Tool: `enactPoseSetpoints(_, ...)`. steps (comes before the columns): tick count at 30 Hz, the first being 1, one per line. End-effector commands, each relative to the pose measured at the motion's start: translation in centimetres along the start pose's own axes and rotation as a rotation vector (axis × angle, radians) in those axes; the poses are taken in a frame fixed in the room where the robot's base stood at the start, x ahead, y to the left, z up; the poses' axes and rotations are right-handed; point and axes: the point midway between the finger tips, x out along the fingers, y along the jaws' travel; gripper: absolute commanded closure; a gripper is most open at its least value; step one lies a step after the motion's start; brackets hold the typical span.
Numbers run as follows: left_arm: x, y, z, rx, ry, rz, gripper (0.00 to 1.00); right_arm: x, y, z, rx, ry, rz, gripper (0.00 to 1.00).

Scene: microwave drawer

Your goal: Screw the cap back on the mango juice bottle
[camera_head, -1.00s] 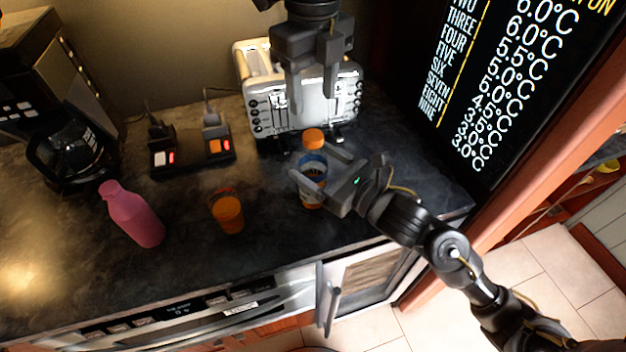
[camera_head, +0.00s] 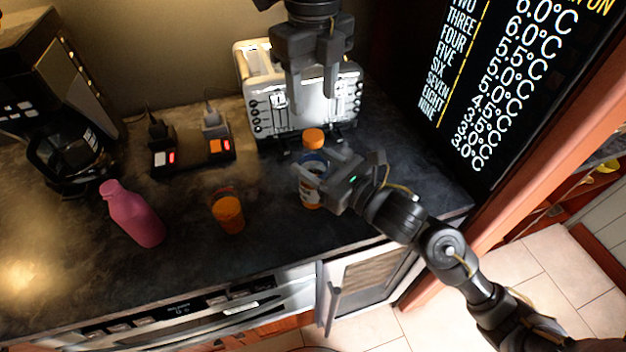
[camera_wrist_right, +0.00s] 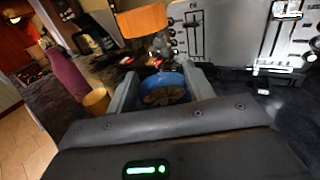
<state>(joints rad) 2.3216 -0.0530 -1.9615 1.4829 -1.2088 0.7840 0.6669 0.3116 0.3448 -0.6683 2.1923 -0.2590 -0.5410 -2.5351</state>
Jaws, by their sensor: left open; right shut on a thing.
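The juice bottle (camera_head: 310,192), with an orange and white label and a blue upper part, stands on the dark counter in front of the toaster. My right gripper (camera_head: 318,172) is shut on its upper body from the right, hiding part of it. In the right wrist view a blue part of the bottle (camera_wrist_right: 165,88) sits between the fingers. The orange cap (camera_head: 313,138) shows above the blue part, and in the right wrist view (camera_wrist_right: 142,20); I cannot tell whether they touch. My left gripper (camera_head: 314,97) is open, pointing down above the cap.
A white toaster (camera_head: 345,100) stands close behind. A power strip (camera_head: 190,155) with plugs, an orange cup (camera_head: 229,214), a pink bottle (camera_head: 132,214) and a coffee maker (camera_head: 70,150) are to the left. The counter right of the toaster (camera_head: 410,165) is clear.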

Motion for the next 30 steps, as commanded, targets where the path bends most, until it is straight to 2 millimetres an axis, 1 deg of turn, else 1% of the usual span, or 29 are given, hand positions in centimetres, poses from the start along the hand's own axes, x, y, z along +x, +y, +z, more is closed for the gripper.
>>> enactPoseSetpoints(2, 0.4, 0.0, 0.0, 0.0, 0.008, 0.006, 0.49, 0.0, 0.0, 0.0, 0.0, 0.0, 0.0, 1.0)
enactPoseSetpoints(4, 0.9, -0.2, -0.8, 0.007, 0.04, 0.007, 0.49, 0.0, 0.0, 0.0, 0.0, 0.0, 0.0, 1.0)
enactPoseSetpoints(5, 1.0, -0.3, -1.0, -0.019, 0.052, 0.008, 0.49, 0.0, 0.0, 0.0, 0.0, 0.0, 0.0, 1.0)
enactPoseSetpoints(8, 0.9, -0.4, -1.2, -0.184, 0.057, 0.011, 0.49, 0.0, 0.0, 0.0, 0.0, 0.0, 0.0, 1.0)
enactPoseSetpoints(11, 0.9, -0.5, -1.3, -0.419, 0.058, 0.015, 0.49, 0.0, 0.0, 0.0, 0.0, 0.0, 0.0, 1.0)
enactPoseSetpoints(21, 0.3, -0.3, -0.8, -1.32, 0.031, 0.023, 0.49, 0.0, 0.0, 0.0, 0.0, 0.0, 0.0, 1.0)
enactPoseSetpoints(24, 0.1, -0.2, -0.5, -1.542, 0.019, 0.016, 0.49, 0.0, 0.0, 0.0, 0.0, 0.001, 0.0, 1.0)
enactPoseSetpoints(27, 0.0, -0.1, -0.2, -1.719, 0.008, 0.01, 0.49, 0.0, 0.0, 0.0, 0.0, 0.001, 0.0, 1.0)
enactPoseSetpoints(30, 0.0, 0.0, -0.1, -1.846, 0.0, 0.004, 0.49, 0.0, 0.0, 0.0, 0.0, 0.001, 0.0, 1.0)
